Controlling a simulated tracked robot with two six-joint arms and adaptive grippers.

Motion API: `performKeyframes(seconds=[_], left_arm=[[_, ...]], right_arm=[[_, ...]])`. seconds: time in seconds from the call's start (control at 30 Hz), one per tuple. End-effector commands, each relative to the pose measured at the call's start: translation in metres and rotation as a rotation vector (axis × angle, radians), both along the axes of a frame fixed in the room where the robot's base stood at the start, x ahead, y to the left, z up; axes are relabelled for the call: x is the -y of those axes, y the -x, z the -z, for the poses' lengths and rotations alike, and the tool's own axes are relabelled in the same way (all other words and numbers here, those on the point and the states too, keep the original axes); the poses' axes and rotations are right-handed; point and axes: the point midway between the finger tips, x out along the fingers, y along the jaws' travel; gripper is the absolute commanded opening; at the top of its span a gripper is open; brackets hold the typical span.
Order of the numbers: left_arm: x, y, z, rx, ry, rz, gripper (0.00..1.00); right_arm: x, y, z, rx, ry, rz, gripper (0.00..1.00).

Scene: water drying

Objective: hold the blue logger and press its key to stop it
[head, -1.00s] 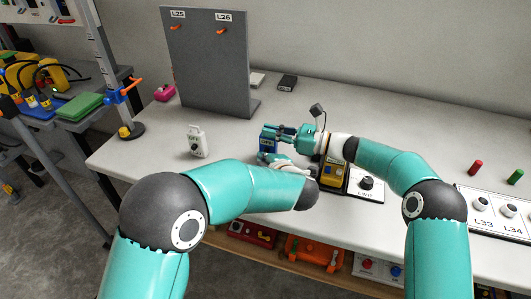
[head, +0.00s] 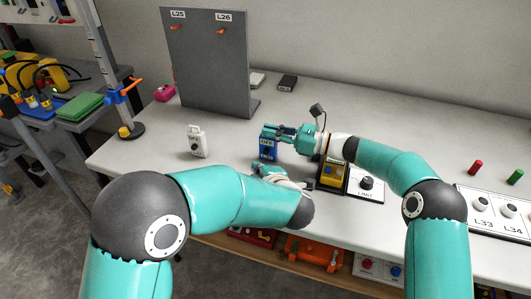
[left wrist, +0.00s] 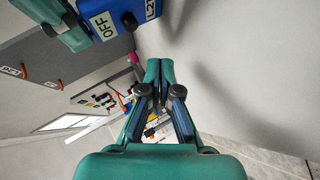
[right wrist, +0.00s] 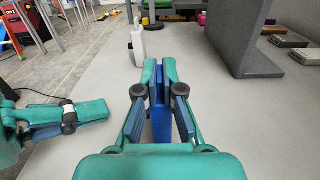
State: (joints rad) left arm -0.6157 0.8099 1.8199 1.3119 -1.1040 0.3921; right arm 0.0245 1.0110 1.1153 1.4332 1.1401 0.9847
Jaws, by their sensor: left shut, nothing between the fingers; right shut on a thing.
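The blue logger (head: 267,151) is upright above the table in the head view, with a pale label and a dark key on its front. My right gripper (head: 267,133) is shut on its top; the right wrist view shows the blue body (right wrist: 160,125) between the fingers (right wrist: 159,72). In the left wrist view the logger (left wrist: 122,25) is at the top, its label reading OFF beside the dark key. My left gripper (head: 260,169) is shut and empty, below and apart from the logger. Its closed tips (left wrist: 160,72) show in the left wrist view.
A white logger-like device (head: 197,142) stands to the left. A grey panel (head: 208,65) with hooks stands behind. A yellow-and-black device (head: 332,173) and a white box with a black knob (head: 366,183) sit right of my left gripper.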

Motion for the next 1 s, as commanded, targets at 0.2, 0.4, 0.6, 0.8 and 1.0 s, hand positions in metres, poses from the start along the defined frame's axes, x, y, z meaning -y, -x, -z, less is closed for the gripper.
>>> performKeyframes(seconds=[0.2,0.4,0.6,0.8,1.0], left_arm=[[-0.005,0.018,-0.001,0.000,-0.001,0.002,0.00],[-0.007,0.022,-0.001,0.001,0.000,0.001,0.00],[-0.007,0.021,0.000,0.001,0.000,0.001,0.00],[-0.007,0.021,0.000,0.001,0.000,0.001,0.00],[-0.007,0.021,0.000,0.001,0.000,0.001,0.00]], right_arm=[[0.000,0.000,0.000,0.000,0.000,0.000,0.00],[0.000,0.000,0.000,0.000,0.000,0.000,0.00],[0.000,0.000,0.000,0.000,0.000,0.000,0.00],[0.000,0.000,0.000,0.000,0.000,0.000,0.00],[0.000,0.000,0.000,0.000,0.000,0.000,0.14]])
